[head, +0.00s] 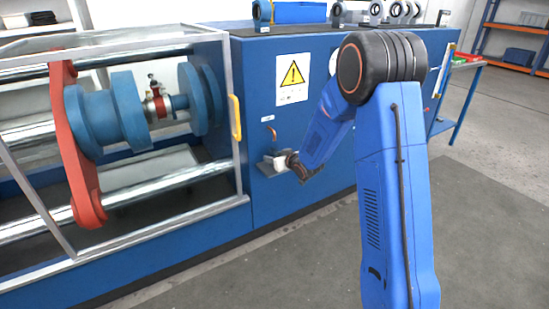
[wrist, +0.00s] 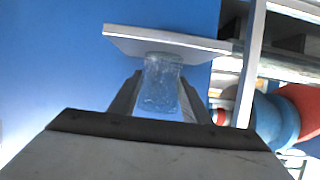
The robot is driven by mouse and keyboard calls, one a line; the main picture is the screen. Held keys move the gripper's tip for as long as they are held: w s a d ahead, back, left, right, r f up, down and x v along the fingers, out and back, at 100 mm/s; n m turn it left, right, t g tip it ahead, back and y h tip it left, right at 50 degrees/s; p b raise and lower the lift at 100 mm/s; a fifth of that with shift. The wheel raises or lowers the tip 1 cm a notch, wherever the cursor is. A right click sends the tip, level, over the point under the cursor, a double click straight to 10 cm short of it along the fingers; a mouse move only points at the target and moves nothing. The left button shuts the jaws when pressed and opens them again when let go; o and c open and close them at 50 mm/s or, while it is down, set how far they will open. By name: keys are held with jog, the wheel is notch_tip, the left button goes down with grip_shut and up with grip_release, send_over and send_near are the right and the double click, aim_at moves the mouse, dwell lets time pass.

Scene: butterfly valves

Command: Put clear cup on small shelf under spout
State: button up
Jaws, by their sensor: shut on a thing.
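The clear cup (wrist: 160,88) is held between the two fingers of my gripper (wrist: 161,82) in the wrist view. One end of the cup meets or overlaps the edge of the small shelf (wrist: 165,42); I cannot tell whether it bears on it. In the head view the small shelf (head: 266,168) juts from the blue machine front, below the hooked copper spout (head: 271,132). My gripper (head: 287,164) is at the shelf's right side. A small pale shape there appears to be the cup, too small to tell its tilt.
The blue cabinet wall (head: 270,210) is right behind the shelf. To the left stands a framed clear guard with a yellow handle (head: 235,117), enclosing blue and red valve parts (head: 75,150). A warning sign (head: 292,80) is above. The grey floor (head: 290,265) in front is clear.

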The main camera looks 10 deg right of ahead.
jog(key=o, duration=1.1)
jog(key=shift+r, duration=0.15)
jog(key=s+d+r+m+g+h, duration=0.1)
jog(key=s+d+r+h, duration=0.3)
jog(key=s, duration=0.6)
jog(key=s+d+r+m+g+y, duration=0.1)
jog(key=s+d+r, duration=0.1)
jog(key=s+r, duration=0.6)
jog(key=s+d+r+m+g+h, duration=0.1)
jog(key=s+d+r+g+h, duration=0.2)
jog(key=s, duration=0.9)
jog(key=s+g, duration=0.1)
jog(key=s, duration=0.8)
jog(key=s+a+g+y, duration=0.1)
jog(key=s, duration=0.7)
jog(key=s+a+g, duration=0.1)
jog(key=s, duration=0.8)
jog(key=shift+s+r+m+y, duration=0.2)
jog(key=shift+s+m+y, duration=0.1)
jog(key=shift+s+y, duration=0.1)
